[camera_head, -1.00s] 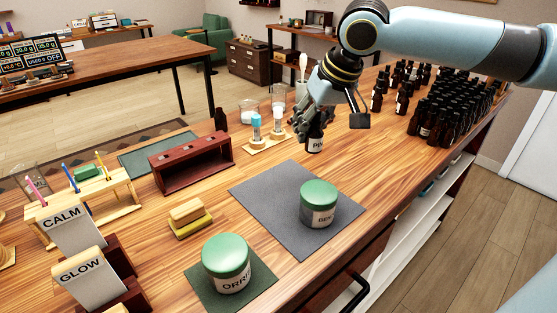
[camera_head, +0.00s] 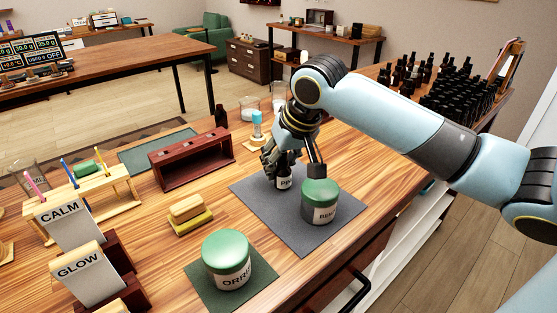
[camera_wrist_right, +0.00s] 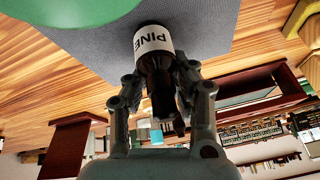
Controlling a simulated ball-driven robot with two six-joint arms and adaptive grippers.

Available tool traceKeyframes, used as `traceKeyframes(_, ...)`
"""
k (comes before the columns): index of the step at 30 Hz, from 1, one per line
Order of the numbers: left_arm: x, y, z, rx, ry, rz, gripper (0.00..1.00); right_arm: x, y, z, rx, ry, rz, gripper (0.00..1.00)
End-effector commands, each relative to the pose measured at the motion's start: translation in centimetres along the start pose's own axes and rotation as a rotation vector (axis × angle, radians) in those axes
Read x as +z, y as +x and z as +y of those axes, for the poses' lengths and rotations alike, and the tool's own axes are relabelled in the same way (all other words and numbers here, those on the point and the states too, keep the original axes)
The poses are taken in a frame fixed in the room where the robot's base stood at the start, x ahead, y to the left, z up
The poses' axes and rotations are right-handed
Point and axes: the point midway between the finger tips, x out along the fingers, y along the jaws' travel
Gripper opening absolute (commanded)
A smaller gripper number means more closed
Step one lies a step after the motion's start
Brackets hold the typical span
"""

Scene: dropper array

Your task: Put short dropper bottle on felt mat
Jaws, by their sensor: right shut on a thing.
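My right gripper (camera_head: 281,163) is shut on a short dark dropper bottle (camera_head: 284,182) with a white label. In the right wrist view the bottle (camera_wrist_right: 155,68) sits between the fingers (camera_wrist_right: 160,95), and its label reads PINE. The bottle is upright over the grey felt mat (camera_head: 255,195), near its back part; whether its base touches the mat I cannot tell. The mat also shows in the right wrist view (camera_wrist_right: 205,30). My left gripper is not in view.
A green-lidded jar (camera_head: 320,203) stands on the mat just right of the bottle. Another green-lidded jar (camera_head: 226,262) stands on a small green mat in front. A dark red rack (camera_head: 190,160) is to the left. Many dark bottles (camera_head: 455,98) stand at the back right.

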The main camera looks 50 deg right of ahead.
Motion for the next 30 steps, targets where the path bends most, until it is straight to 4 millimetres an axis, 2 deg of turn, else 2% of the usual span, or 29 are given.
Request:
traceKeyframes(5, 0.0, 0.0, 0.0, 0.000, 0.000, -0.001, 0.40, 0.0, 0.1, 0.0, 0.000, 0.000, 0.000, 0.00)
traceKeyframes(6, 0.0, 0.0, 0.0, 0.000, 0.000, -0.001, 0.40, 0.0, 0.1, 0.0, 0.000, 0.001, 0.000, 0.25)
traceKeyframes(11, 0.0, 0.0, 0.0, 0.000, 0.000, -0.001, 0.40, 0.0, 0.1, 0.0, 0.000, 0.000, 0.000, 0.46)
traceKeyframes(19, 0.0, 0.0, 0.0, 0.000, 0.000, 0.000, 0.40, 0.0, 0.0, 0.0, 0.000, 0.000, 0.000, 0.47)
traceKeyframes(22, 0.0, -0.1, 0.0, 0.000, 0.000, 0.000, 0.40, -0.1, -0.7, 0.1, 0.001, -0.001, 0.002, 0.47)
traceKeyframes(26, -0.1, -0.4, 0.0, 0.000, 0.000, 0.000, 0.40, -0.1, -3.0, 0.1, 0.003, -0.004, 0.003, 0.47)
traceKeyframes(30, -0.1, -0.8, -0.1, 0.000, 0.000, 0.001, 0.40, -0.1, -6.4, 0.1, 0.004, -0.006, 0.003, 0.47)
